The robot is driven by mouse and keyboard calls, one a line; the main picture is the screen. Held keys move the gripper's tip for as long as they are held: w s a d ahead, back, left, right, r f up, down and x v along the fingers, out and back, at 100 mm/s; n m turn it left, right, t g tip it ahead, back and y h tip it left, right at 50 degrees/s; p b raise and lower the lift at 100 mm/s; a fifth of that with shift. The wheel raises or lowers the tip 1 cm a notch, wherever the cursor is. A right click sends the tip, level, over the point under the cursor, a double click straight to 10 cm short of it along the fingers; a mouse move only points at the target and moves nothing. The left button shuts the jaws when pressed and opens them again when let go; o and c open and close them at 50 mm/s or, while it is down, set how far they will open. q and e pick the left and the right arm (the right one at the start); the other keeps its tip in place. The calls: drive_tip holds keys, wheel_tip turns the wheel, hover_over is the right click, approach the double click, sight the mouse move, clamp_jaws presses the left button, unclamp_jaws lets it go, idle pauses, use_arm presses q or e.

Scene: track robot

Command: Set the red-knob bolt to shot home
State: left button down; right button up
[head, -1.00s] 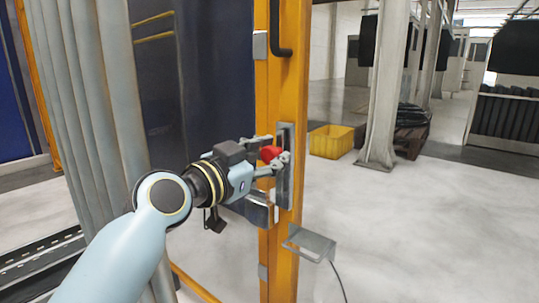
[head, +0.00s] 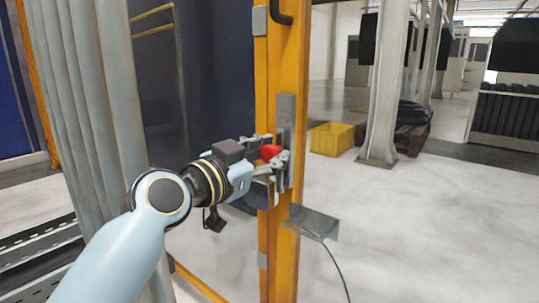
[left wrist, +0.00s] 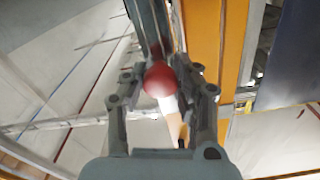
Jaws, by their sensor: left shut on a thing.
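The red knob (head: 270,152) of the bolt sits between the fingers of my left gripper (head: 272,152), which is shut on it. In the left wrist view the round red knob (left wrist: 159,79) lies between the two fingertips of my left gripper (left wrist: 162,85). The grey bolt plate (head: 286,112) is fixed upright on the yellow post (head: 268,80), and the knob is well below its top end. The fingers hide part of the bolt, and I cannot tell how far its end reaches. My right gripper is not in view.
A grey bracket (head: 313,222) with a cable sticks out from the post below the bolt. A black handle (head: 283,14) is above it. A yellow crate (head: 332,140) stands on the floor behind, near a grey column (head: 385,90). The floor at right is clear.

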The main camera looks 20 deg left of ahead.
use_arm(q)
drive_tip(key=c, duration=1.2)
unclamp_jaws()
drive_tip(key=shift+f, duration=0.35)
drive_tip(key=shift+o, duration=1.3)
drive_tip(key=shift+r, duration=0.1)
drive_tip(key=v, duration=1.2)
